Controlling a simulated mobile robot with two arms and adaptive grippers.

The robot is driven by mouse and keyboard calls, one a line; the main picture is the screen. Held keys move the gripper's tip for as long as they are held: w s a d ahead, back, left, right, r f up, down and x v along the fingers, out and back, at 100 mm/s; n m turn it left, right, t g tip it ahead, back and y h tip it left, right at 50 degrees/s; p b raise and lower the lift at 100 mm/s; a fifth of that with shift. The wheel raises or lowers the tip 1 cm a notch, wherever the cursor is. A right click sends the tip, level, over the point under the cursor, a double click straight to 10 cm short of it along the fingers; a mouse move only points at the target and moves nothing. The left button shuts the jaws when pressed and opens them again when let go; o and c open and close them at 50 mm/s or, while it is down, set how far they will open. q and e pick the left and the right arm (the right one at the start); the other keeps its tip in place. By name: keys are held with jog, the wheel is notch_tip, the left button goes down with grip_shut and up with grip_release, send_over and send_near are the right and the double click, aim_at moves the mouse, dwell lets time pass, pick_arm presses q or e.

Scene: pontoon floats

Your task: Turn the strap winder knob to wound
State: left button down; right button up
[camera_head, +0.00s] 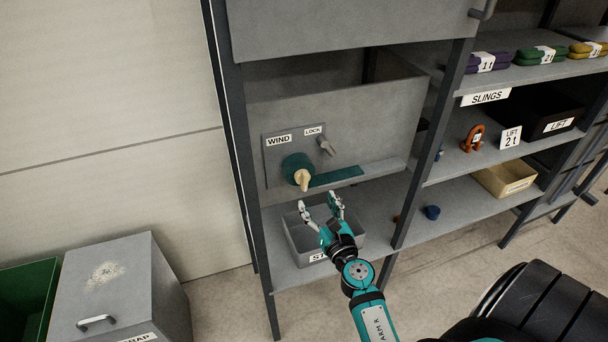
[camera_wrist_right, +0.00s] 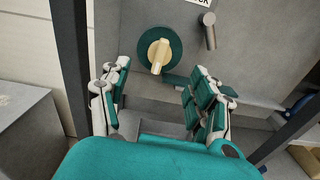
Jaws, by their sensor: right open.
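The strap winder (camera_head: 297,167) is a teal disc with a cream knob (camera_head: 303,180), mounted on a grey panel under a "WIND" label (camera_head: 279,140). In the right wrist view the cream knob (camera_wrist_right: 158,56) points down and slightly left on its teal disc (camera_wrist_right: 172,42). A small grey lock lever (camera_head: 326,146) sits to its right under a "LOCK" label. It also shows in the wrist view (camera_wrist_right: 208,30). My right gripper (camera_head: 319,205) is open and empty, below and in front of the knob, apart from it. My left gripper is not in view.
A teal strap (camera_head: 337,176) runs right from the winder along a ledge. A grey bin (camera_head: 296,236) stands on the shelf beneath. Slings, an orange shackle (camera_head: 473,138) and a yellow tray (camera_head: 508,180) fill shelves at right. A grey lidded box (camera_head: 125,290) stands at lower left.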

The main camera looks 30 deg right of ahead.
aim_at(306, 183)
jog(key=x, duration=1)
jog(key=shift+w+d+f, duration=0.1)
jog(key=shift+w+d, duration=0.1)
jog(key=shift+w, duration=0.05)
jog(key=c, duration=1.1)
